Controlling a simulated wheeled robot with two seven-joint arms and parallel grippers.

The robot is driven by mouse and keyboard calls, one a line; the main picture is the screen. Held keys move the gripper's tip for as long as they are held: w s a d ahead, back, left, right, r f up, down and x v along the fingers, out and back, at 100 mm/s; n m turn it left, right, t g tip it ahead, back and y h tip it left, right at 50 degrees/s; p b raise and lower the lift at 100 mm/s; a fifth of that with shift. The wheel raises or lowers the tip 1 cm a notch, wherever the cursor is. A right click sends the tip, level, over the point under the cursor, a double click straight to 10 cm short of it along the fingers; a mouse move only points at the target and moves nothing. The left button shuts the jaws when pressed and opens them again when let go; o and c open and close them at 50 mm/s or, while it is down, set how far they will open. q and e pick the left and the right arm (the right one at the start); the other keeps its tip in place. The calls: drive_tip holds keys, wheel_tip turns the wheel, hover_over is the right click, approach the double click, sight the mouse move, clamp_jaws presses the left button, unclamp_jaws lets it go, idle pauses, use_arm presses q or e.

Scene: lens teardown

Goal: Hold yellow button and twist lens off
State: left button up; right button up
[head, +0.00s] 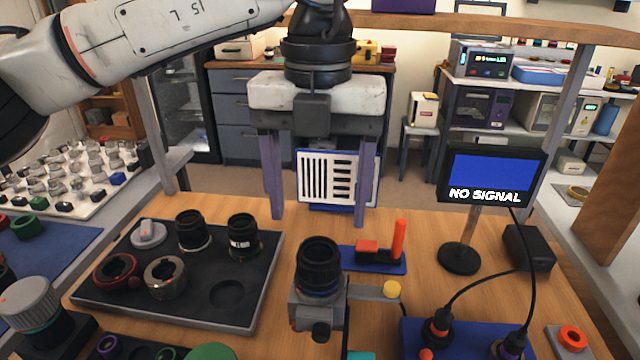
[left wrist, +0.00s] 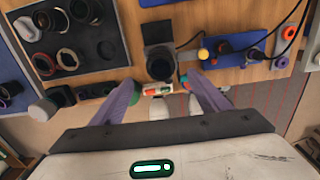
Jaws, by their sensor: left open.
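A black lens (head: 319,262) stands upright on a grey camera mount (head: 317,305) at the front middle of the bench. It also shows in the left wrist view (left wrist: 160,66). The yellow button (head: 392,289) sits on an arm that reaches right from the mount; it also shows in the left wrist view (left wrist: 203,53). My left gripper (head: 318,215) is open and empty, with its two purple fingers pointing down. In the head view the fingers appear above and behind the lens, apart from it. In the left wrist view the gripper (left wrist: 158,82) frames the lens between its fingertips. My right gripper is not in view.
A dark tray (head: 185,305) with lenses and rings lies left of the mount. A blue holder with an orange post (head: 398,240) stands behind it to the right. A NO SIGNAL monitor (head: 495,175) and its cables (head: 470,290) occupy the right side.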

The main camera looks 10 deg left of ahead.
sight(319, 249)
use_arm(q)
wheel_tip(319, 249, down, 10)
drive_tip(key=shift+f, duration=0.1)
idle(0.4)
drive_tip(key=c, duration=1.2)
drive_tip(key=shift+c, duration=0.5)
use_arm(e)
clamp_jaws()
